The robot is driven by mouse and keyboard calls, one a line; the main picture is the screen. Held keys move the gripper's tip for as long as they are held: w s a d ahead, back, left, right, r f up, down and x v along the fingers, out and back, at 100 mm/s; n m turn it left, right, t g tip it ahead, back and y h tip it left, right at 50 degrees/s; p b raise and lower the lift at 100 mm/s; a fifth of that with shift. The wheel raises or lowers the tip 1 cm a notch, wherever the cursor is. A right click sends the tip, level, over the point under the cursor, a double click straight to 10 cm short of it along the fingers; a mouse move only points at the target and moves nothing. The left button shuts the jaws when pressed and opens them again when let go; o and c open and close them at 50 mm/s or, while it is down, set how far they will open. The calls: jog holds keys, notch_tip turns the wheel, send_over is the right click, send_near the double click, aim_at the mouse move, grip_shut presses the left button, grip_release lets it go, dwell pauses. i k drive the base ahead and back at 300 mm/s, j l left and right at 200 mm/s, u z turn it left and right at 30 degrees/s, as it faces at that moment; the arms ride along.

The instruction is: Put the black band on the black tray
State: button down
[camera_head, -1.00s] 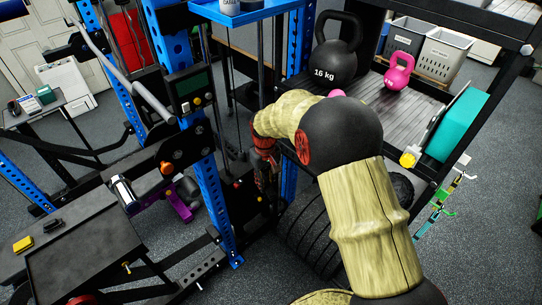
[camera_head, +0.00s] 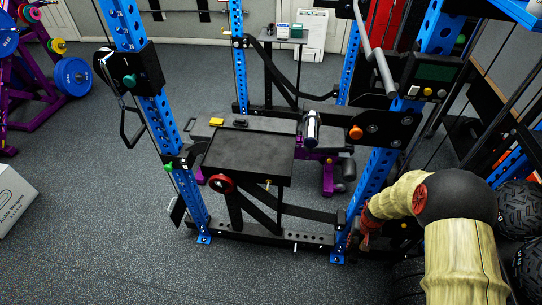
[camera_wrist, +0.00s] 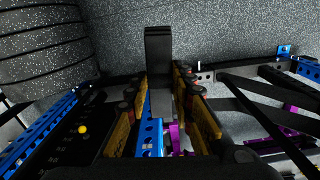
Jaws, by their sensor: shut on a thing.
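The black tray (camera_head: 248,155) is a flat, dark, rimmed surface on a low stand inside the blue rack, at the middle of the head view. No thing shows lying on it. My gripper (camera_wrist: 162,88) is shut on the black band (camera_wrist: 158,45), which stands up between the fingers in the wrist view as a dark strip. In the head view my gripper (camera_head: 368,234) is low, right of the tray and beside the right blue post, well apart from the tray. The band cannot be made out there.
Blue rack posts (camera_head: 160,115) stand around the tray. A yellow block (camera_head: 216,122) and a small black item (camera_head: 241,123) lie on the bench behind it. Big tyres (camera_head: 510,215) stand at the right.

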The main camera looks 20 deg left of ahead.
aim_at(233, 148)
jog(key=j+u, duration=0.3)
jog(key=u, duration=0.15)
jog(key=i+j+u, duration=0.1)
jog(key=j+u, duration=0.15)
jog(key=u, duration=0.15)
jog(key=i+j+u, duration=0.1)
jog(key=j+u, duration=0.15)
jog(key=u, duration=0.2)
jog(key=i+j+u, duration=0.15)
jog(key=u, duration=0.25)
jog(key=i+j+u, duration=0.2)
jog(key=u, duration=0.25)
jog(key=i+j+u, duration=0.1)
jog(key=u, duration=0.3)
jog(key=i+j+z, duration=0.1)
jog(key=i+z, duration=0.15)
jog(key=i+j+z, duration=0.35)
jog(key=z, duration=0.35)
jog(key=i+j+z, duration=0.2)
jog(key=z, duration=0.25)
jog(key=i+j+z, duration=0.2)
jog(key=z, duration=0.25)
jog(key=i+j+z, duration=0.1)
jog(key=j+z, duration=0.15)
jog(key=z, duration=0.2)
